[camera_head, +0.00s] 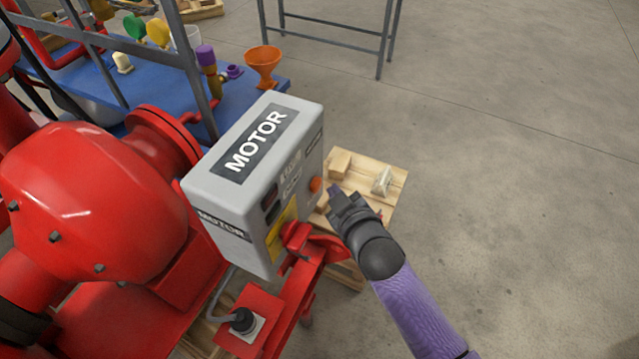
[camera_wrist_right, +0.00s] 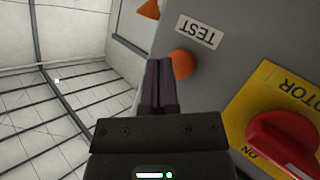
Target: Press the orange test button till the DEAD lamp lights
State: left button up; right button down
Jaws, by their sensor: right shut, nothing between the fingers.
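The grey MOTOR box (camera_head: 225,185) stands in the middle of the head view. The orange test button (camera_head: 316,184) is on its right-hand face. In the right wrist view the orange button (camera_wrist_right: 181,63) sits below a TEST label (camera_wrist_right: 199,31). My right gripper (camera_head: 334,193) is shut and empty, with its tips close to the button. In the wrist view its fingertips (camera_wrist_right: 160,62) are just left of the button; I cannot tell whether they touch it. I cannot make out the DEAD lamp or whether it is lit. My left gripper is not in view.
A red rotary switch (camera_wrist_right: 283,143) on a yellow plate is beside the button. A red pump (camera_head: 90,195) is at left. A blue bench (camera_head: 235,115) holds an orange funnel (camera_head: 263,62). A wooden pallet (camera_head: 392,190) lies behind the box. The floor at right is clear.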

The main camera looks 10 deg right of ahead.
jog(key=shift+w+a, duration=0.2)
jog(key=shift+a, duration=0.15)
jog(key=shift+w+a, duration=0.25)
jog(key=shift+a, duration=0.1)
dwell(0.9)
dwell(0.3)
jog(key=shift+s+d+p, duration=0.45)
jog(key=shift+d+p, duration=0.05)
jog(key=shift+d, duration=0.2)
jog(key=s+d, duration=0.1)
jog(key=s+d+p, duration=0.1)
jog(key=d+p, duration=0.1)
jog(key=d, duration=0.1)
jog(key=shift+s+d, duration=0.1)
jog(key=shift+s, duration=0.3)
